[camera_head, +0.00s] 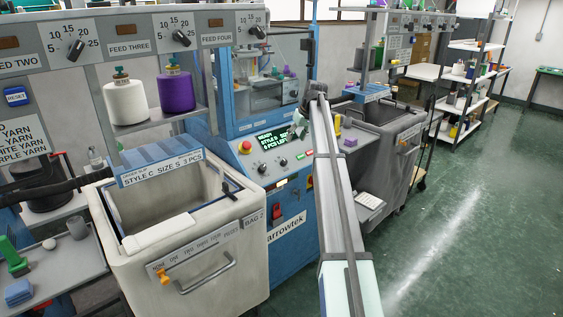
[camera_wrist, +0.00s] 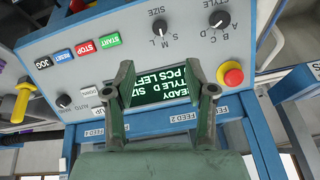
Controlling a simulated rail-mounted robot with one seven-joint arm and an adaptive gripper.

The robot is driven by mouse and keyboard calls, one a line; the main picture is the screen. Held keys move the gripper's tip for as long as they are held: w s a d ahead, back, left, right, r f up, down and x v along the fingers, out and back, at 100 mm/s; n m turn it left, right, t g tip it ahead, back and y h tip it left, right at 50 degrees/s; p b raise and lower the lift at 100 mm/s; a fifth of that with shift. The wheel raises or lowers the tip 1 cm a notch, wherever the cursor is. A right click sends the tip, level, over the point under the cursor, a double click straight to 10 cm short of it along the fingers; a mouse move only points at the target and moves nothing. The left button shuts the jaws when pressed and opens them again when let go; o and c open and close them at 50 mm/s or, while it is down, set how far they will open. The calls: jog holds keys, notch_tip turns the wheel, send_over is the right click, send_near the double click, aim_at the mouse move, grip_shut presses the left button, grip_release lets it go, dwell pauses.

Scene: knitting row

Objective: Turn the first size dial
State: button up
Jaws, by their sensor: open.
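The size dial (camera_wrist: 160,27) is a dark knob with S, M and L marked around it on the grey control panel; I cannot tell its exact setting. In the head view the dial (camera_head: 283,162) is small, on the blue machine's panel. The style dial (camera_wrist: 220,18), marked A to D, is beside it. My gripper (camera_wrist: 160,78) is open and empty, its two fingers in front of the green-lit display (camera_wrist: 160,88), apart from the size dial. The display reads READY and STYLE D, partly covered. In the head view my gripper (camera_head: 302,122) is small beside the panel.
A red emergency stop (camera_wrist: 232,77) and start (camera_wrist: 109,40), stop (camera_wrist: 85,47) and reset (camera_wrist: 64,55) buttons surround the display. A white bin (camera_head: 215,265) labelled style C, size S, 3 pcs stands left of the machine. Open floor (camera_head: 460,210) lies right.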

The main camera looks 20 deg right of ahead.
aim_at(285, 162)
jog(key=p+x, duration=0.3)
jog(key=x, duration=1.2)
grip_shut()
